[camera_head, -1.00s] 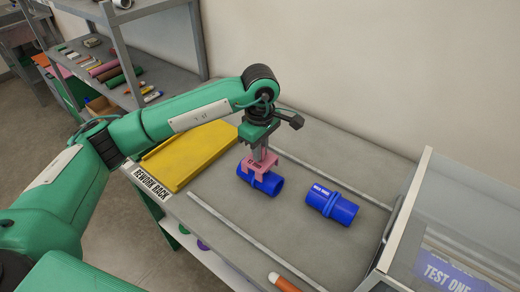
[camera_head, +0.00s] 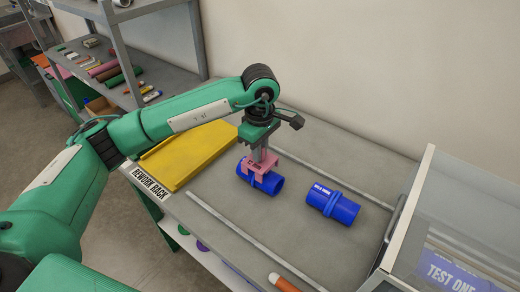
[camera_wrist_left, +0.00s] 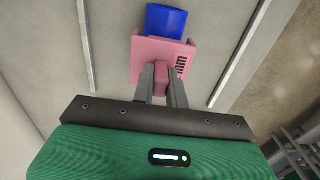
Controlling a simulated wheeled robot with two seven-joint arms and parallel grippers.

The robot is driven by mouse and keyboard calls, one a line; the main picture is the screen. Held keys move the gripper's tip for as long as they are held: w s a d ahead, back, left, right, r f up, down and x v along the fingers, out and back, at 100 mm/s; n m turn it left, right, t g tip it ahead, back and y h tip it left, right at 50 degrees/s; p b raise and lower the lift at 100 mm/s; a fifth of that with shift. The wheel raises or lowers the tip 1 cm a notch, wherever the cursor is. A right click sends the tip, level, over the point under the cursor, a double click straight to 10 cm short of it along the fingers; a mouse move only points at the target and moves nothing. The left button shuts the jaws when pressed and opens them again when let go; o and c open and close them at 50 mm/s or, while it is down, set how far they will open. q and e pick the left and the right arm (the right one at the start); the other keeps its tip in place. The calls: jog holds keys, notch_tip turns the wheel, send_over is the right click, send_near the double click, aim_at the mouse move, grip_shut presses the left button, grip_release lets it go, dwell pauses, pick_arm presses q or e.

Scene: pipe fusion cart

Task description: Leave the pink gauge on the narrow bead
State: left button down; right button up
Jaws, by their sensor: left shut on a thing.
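The pink gauge (camera_head: 261,165) sits over the left blue pipe (camera_head: 273,184), straddling it near its middle. My left gripper (camera_head: 262,155) points down and is shut on the gauge's upper tab. In the left wrist view the fingers (camera_wrist_left: 161,82) pinch the pink tab, and the gauge plate (camera_wrist_left: 163,58) covers part of the blue pipe (camera_wrist_left: 166,20). The bead under the gauge is mostly hidden, so I cannot tell how closely the gauge fits it. A second blue pipe (camera_head: 333,204) with a raised bead and white lettering lies to the right. My right gripper is not in view.
A yellow tray (camera_head: 190,154) lies left of the pipes, by the "REWORK RACK" label (camera_head: 151,184). Metal rails (camera_head: 250,240) run along the grey bench. A clear-sided box marked "TEST ONE" (camera_head: 450,274) stands at the right. An orange cylinder (camera_head: 284,283) lies at the front.

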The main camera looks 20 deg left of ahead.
pick_arm(q)
jog(key=shift+f+b, duration=0.55)
jog(key=shift+f, duration=0.1)
jog(key=shift+a, duration=0.1)
